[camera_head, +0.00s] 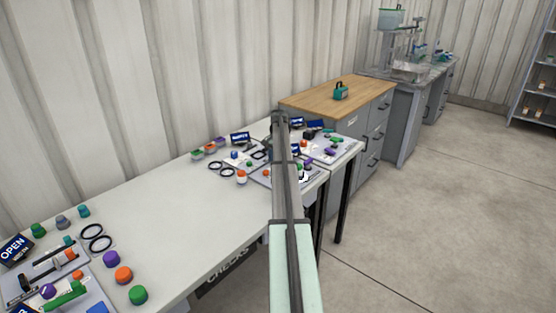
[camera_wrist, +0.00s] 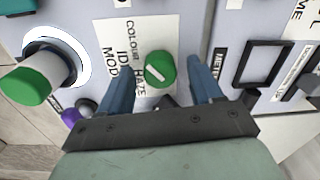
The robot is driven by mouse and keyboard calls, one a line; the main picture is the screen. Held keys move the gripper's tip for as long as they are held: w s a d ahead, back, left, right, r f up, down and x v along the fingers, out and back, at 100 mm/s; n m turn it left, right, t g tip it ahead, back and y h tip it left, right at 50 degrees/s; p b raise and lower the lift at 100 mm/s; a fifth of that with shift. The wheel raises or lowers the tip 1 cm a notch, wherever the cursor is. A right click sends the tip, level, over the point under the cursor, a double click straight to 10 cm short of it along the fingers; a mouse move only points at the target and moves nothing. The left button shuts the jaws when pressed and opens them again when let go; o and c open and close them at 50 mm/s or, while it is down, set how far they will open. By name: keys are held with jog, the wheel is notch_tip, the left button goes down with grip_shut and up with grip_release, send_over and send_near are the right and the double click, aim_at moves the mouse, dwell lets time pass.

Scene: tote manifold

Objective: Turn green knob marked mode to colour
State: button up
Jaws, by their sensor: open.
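The green knob (camera_wrist: 160,69) shows in the wrist view on a pale panel, with a white pointer mark on its face. A white label (camera_wrist: 122,42) beside it reads COLOUR, ID, MODE and HAZE; the printed text lies sideways. I cannot tell for sure which word the pointer faces. My gripper (camera_wrist: 160,66) is open, with one blue finger on each side of the knob and a visible gap to each. Whether the fingertips are level with the knob is unclear. In the head view my arm hides most of the gripper and the knob.
In the wrist view, a white cylinder with a green end (camera_wrist: 28,84) stands left of the knob, near a purple piece (camera_wrist: 70,116). A black square frame (camera_wrist: 262,62) is at the right. In the head view, the white bench (camera_head: 150,187) has clear room in its middle.

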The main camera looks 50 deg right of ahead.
notch_tip(320, 180, up, 14)
jog(key=shift+s, duration=0.2)
dwell(0.4)
jog(key=shift+f, duration=0.1)
dwell(0.4)
